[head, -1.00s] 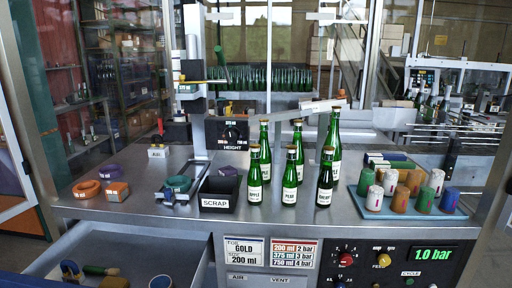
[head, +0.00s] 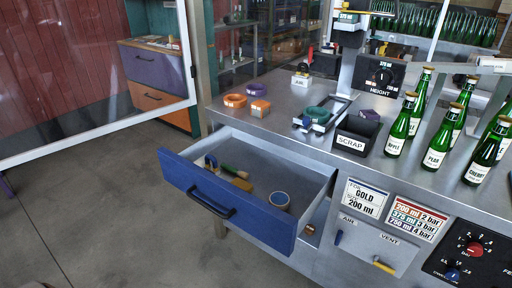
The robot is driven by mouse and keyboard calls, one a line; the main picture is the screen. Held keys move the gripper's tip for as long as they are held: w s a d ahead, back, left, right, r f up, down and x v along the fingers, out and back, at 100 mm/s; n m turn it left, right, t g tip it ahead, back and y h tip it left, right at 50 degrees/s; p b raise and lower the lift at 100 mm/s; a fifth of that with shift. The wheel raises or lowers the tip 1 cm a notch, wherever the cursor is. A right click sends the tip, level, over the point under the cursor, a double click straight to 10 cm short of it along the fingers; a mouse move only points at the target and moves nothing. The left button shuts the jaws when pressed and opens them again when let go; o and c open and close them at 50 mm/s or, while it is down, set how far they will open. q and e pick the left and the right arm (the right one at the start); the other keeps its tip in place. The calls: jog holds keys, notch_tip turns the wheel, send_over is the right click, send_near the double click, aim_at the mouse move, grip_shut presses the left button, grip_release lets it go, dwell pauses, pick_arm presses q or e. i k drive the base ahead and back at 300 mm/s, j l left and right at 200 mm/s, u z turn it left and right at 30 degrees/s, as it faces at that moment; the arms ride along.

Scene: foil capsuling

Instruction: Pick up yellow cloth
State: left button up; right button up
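A small flat yellow-tan piece (head: 242,184), which looks like the yellow cloth, lies on the floor of the open blue-fronted drawer (head: 250,217). It is beside a green-handled brush (head: 232,171). A blue and yellow tool (head: 211,161) is at the drawer's left end, and a round blue and cream item (head: 279,200) is at its right. Neither of my grippers shows in the head view.
The drawer sticks out from under the steel bench. On the bench are orange rings (head: 235,100), a black scrap bin (head: 356,136) and several green bottles (head: 402,126). A glass door (head: 95,90) stands open at left. The grey floor before the drawer is clear.

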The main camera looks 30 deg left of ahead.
aim_at(242, 184)
jog(key=u, duration=1.2)
